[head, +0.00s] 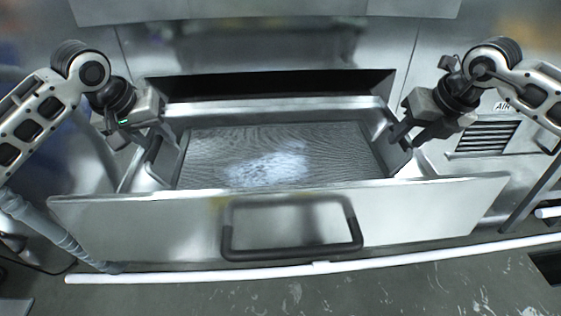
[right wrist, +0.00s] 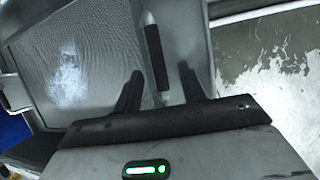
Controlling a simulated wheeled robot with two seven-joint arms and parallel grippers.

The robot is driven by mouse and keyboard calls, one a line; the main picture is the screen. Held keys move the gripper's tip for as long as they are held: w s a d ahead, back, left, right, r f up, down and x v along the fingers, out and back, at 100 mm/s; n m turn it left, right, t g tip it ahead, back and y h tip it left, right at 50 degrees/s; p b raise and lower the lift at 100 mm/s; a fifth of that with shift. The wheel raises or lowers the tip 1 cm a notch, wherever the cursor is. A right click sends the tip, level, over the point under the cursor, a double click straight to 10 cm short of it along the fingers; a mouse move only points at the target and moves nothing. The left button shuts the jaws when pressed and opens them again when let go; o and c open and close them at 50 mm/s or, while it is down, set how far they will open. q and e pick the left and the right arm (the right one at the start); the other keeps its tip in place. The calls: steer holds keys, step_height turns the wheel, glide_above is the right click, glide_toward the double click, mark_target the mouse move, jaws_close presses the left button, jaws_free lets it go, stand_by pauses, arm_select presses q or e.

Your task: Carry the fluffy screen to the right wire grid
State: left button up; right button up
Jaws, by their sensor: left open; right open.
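The fluffy screen (head: 330,155) is a grey mesh panel with a white patch of fluff near its middle. It lies inside an open metal drawer (head: 120,225), and part of it shows in the right wrist view (right wrist: 100,35). My left gripper (head: 160,140) is open at the screen's left end, near a dark side handle (head: 153,158). My right gripper (head: 402,138) is open at the right end. In the right wrist view, a dark bar-like handle (right wrist: 155,58) lies between the lines of its two fingers (right wrist: 160,88); contact cannot be told. No wire grid is identifiable.
The drawer front has a large dark handle (head: 291,251). A dark slot (head: 280,84) opens in the metal cabinet behind the drawer. A vented panel (head: 487,136) is at the right. A white pipe (head: 200,276) runs along the floor in front.

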arm_select(q)
steer(key=shift+f, duration=0.15)
arm_select(e)
steer(key=shift+f, duration=0.1)
arm_select(q)
jaws_close()
arm_select(e)
jaws_close()
arm_select(q)
steer(key=shift+w, duration=0.1)
arm_select(e)
steer(key=shift+w, duration=0.1)
stand_by(0.9)
